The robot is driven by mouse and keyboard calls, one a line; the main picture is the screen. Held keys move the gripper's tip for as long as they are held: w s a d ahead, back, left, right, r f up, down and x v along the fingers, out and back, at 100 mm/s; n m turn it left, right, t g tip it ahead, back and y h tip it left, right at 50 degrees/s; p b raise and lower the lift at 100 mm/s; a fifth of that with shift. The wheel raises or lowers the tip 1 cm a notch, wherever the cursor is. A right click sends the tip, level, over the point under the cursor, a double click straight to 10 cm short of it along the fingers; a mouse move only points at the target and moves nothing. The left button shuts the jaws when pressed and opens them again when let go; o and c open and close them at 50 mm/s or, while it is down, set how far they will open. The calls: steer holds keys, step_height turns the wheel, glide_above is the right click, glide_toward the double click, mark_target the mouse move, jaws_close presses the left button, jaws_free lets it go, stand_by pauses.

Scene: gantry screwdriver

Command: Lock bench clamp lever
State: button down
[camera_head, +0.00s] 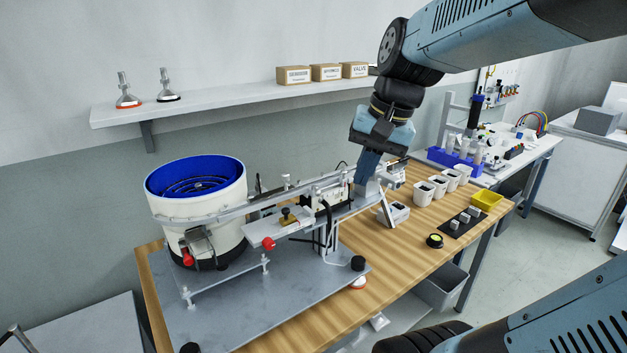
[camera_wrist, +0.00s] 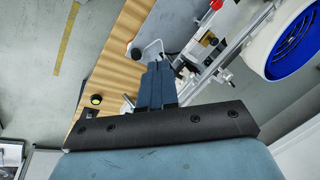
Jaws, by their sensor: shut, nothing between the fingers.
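My gripper (camera_head: 367,172) is shut and empty, pointing down over the far end of the feeder rail, close to the small grey fixtures there. In the wrist view its blue fingers (camera_wrist: 158,88) are together. I cannot tell for sure which part is the bench clamp lever. One red ball knob (camera_head: 269,243) is at the front of a pale plate beside the rail, left of and nearer than my gripper. It seems to show at the top of the wrist view (camera_wrist: 216,4). Another red knob (camera_head: 187,260) is low on the bowl feeder's front.
A white bowl feeder (camera_head: 205,222) with a blue inside stands on a grey base plate (camera_head: 225,316). White cups (camera_head: 424,191), a yellow tray (camera_head: 486,199) and a yellow-topped button (camera_head: 435,240) are on the wooden bench (camera_head: 400,262). A wall shelf (camera_head: 230,108) is behind.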

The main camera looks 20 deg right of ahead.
mark_target(316, 189)
steer(key=w+d+m+g+y, duration=0.1)
steer(key=w+d+m+y, duration=0.3)
steer(key=w, duration=0.4)
steer(key=w+d+f+m+g+y, duration=0.1)
steer(key=w+d+m+y, duration=0.3)
steer(key=w+d+m, duration=0.2)
steer(key=w+m, duration=0.2)
steer(key=shift+d+f+m+g, duration=0.2)
steer(key=shift+d+m+g, duration=0.1)
steer(key=shift+g, duration=0.1)
steer(key=x, duration=1.4)
steer(key=shift+d, duration=0.1)
